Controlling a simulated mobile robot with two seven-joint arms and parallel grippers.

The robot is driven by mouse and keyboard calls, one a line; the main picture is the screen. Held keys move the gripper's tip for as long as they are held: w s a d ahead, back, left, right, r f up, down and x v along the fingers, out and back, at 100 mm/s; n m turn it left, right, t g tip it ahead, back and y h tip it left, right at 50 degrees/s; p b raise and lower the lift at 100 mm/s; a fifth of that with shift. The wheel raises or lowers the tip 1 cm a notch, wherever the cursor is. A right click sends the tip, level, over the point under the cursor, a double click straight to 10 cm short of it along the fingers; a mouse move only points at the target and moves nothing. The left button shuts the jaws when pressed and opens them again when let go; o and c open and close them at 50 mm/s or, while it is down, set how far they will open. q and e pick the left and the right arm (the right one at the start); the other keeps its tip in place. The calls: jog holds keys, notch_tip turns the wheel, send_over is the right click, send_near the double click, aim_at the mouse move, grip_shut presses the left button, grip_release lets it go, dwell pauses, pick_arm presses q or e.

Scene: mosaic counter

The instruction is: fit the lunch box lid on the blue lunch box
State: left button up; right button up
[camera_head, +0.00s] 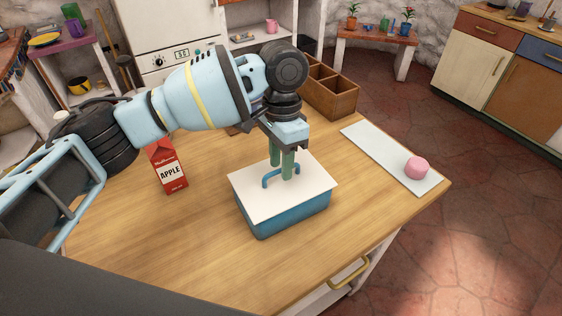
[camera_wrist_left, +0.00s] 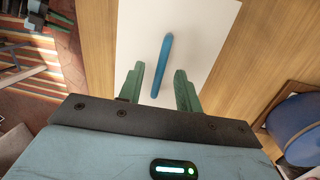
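The white lunch box lid (camera_head: 250,190) lies over the top of the blue lunch box (camera_head: 290,217) on the wooden counter. I cannot tell whether its edges are fully seated all round. A blue bar handle (camera_head: 267,180) stands up from the lid; it also shows in the left wrist view (camera_wrist_left: 162,62). My left gripper (camera_head: 282,174) points down over the lid. In the left wrist view its green fingers (camera_wrist_left: 158,84) are apart, one on each side of the handle's line, with gaps to it. The inside of the box is hidden. My right gripper is not in view.
A red apple carton (camera_head: 168,170) stands left of the box on the counter (camera_head: 160,235). A wooden compartment crate (camera_head: 333,95) is behind. A pale board (camera_head: 385,150) with a pink round object (camera_head: 416,168) lies to the right. The counter's front-left area is clear.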

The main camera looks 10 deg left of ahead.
pick_arm(q)
notch_tip(320, 180, up, 7)
jog(key=w, duration=0.1)
jog(key=shift+a, duration=0.1)
dwell(0.9)
